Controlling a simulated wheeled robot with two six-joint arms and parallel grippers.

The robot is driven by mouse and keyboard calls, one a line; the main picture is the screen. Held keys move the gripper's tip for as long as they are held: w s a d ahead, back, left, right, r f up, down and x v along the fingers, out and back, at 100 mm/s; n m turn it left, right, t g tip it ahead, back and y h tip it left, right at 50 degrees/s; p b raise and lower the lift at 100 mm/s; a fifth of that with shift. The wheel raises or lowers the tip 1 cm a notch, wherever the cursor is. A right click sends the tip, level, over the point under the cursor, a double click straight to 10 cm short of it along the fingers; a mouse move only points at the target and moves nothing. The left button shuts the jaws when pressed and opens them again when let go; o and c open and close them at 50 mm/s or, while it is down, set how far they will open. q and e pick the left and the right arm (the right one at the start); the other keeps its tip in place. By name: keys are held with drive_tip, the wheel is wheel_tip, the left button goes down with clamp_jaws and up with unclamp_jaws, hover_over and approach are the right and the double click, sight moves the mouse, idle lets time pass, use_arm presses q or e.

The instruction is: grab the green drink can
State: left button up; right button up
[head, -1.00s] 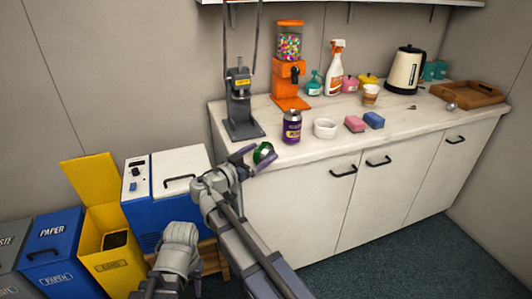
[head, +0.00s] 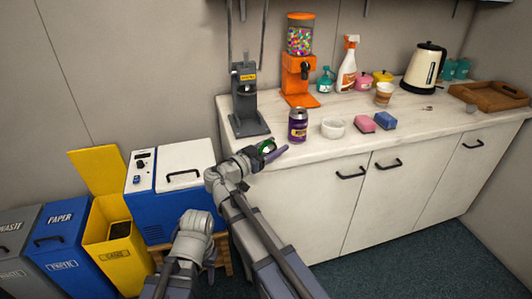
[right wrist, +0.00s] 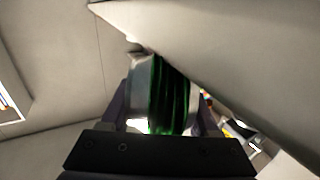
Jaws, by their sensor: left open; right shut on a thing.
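The green drink can (head: 267,146) is in my right gripper (head: 268,153), at the front left edge of the counter in the head view. The gripper's fingers are on either side of it and partly hide it. In the right wrist view the can (right wrist: 172,95) sits between the fingers, its green side and a silver end showing. I cannot tell whether it touches the counter. My left gripper (head: 209,275) is low in the head view, left of the right arm and away from the can. It is open, its fingers mostly hidden.
On the counter (head: 345,147) stand a purple can (head: 298,125), a white bowl (head: 333,127), pink and blue sponges (head: 375,121), a grey press (head: 247,105) and an orange candy dispenser (head: 298,75). A blue-and-white chest (head: 180,180) and an open yellow bin (head: 110,235) stand left.

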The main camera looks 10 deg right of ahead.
drive_tip(key=c, duration=0.7)
drive_tip(key=shift+o, duration=0.2)
wheel_tip(320, 180, up, 10)
drive_tip(key=p, duration=1)
